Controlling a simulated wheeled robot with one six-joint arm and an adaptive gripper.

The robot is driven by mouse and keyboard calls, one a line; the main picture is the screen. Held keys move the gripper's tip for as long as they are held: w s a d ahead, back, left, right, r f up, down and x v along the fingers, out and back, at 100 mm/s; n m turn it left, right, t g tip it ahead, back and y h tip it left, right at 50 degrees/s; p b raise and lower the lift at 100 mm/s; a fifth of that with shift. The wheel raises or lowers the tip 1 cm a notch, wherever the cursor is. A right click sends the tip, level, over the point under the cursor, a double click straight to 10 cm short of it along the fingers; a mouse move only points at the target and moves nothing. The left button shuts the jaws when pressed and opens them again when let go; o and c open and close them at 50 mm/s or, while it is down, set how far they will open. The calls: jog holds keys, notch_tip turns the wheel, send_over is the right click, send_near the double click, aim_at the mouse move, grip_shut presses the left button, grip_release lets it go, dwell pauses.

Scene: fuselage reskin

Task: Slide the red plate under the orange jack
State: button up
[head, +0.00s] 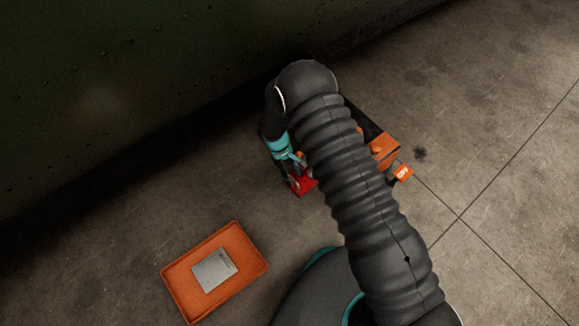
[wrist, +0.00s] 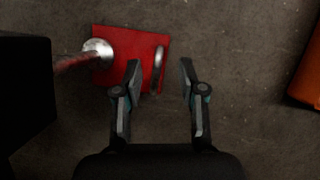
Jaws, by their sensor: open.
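The red plate (wrist: 130,75) lies on the concrete floor in the wrist view. A grey upright handle or loop (wrist: 158,62) stands at its right side. A round silver foot (wrist: 97,50) on a reddish rod overlaps the plate's upper left; I cannot tell whether it touches. My gripper (wrist: 160,67) is open, its fingertips on either side of the handle with gaps. In the head view a corner of the red plate (head: 306,187) shows below my gripper (head: 296,178). The orange jack (head: 384,149) is mostly hidden behind my arm.
An orange tray (head: 178,283) holding a grey panel (head: 214,270) lies on the floor at lower left. A small orange tag (head: 403,172) with white lettering hangs by the jack. A dark green riveted wall (head: 130,80) rises behind. The floor at right is clear.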

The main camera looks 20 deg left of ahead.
aim_at(297, 183)
jog(key=x, duration=0.6)
jog(key=shift+d+f, duration=0.1)
jog(key=shift+f, duration=0.25)
grip_shut()
